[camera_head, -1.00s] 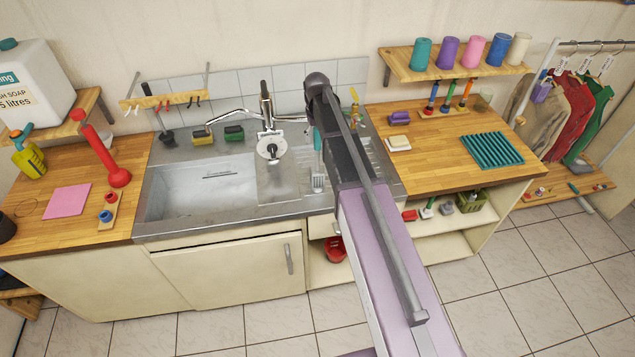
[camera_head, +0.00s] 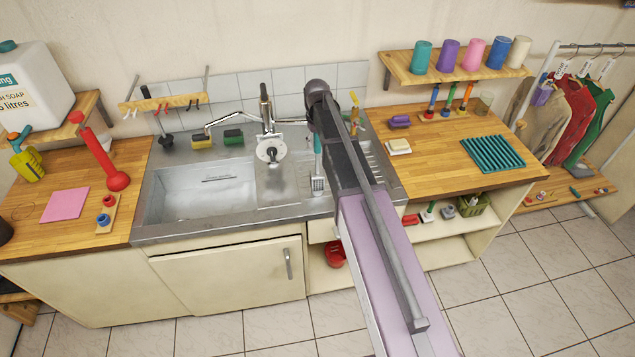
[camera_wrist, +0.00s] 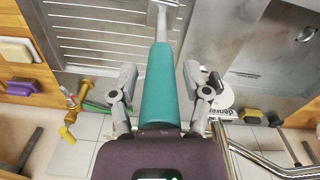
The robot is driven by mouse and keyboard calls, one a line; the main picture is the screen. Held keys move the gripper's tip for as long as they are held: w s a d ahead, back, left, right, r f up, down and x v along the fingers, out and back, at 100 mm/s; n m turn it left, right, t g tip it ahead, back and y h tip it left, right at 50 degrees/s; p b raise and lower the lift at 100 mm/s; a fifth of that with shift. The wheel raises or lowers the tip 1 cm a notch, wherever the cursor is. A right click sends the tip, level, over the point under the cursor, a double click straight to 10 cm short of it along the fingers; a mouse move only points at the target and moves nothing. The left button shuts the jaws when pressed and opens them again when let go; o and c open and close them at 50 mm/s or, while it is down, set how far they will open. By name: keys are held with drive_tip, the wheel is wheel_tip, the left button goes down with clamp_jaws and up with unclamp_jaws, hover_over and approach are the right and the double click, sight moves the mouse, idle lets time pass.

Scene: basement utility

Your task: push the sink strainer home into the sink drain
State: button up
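A round metal fitting (camera_wrist: 305,33) in the basin looks like the drain; it sits at the right edge of the wrist view. I cannot tell whether the strainer is in it. In the head view the basin (camera_head: 205,195) shows no clear drain. My gripper (camera_wrist: 160,72) has its fingers on both sides of the teal handle (camera_wrist: 158,90) of a turner and appears shut on it. The turner (camera_head: 317,160) points away from my palm over the drainboard, right of the basin. My arm hides the gripper in the head view.
A white lettered disc (camera_head: 271,150) with a grey middle is by the tap (camera_head: 266,108); I cannot tell what it is. Yellow (camera_head: 202,142) and green (camera_head: 233,136) sponges lie behind the basin. A red plunger (camera_head: 118,180) stands on the left counter (camera_head: 60,235).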

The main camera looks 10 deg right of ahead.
clamp_jaws()
drive_tip(key=shift+r, duration=0.15)
drive_tip(key=shift+r+p, duration=1.7)
drive_tip(key=shift+p, duration=0.1)
drive_tip(key=s+r+p, duration=0.1)
drive_tip(key=s, duration=1.5)
drive_tip(key=shift+r, duration=0.15)
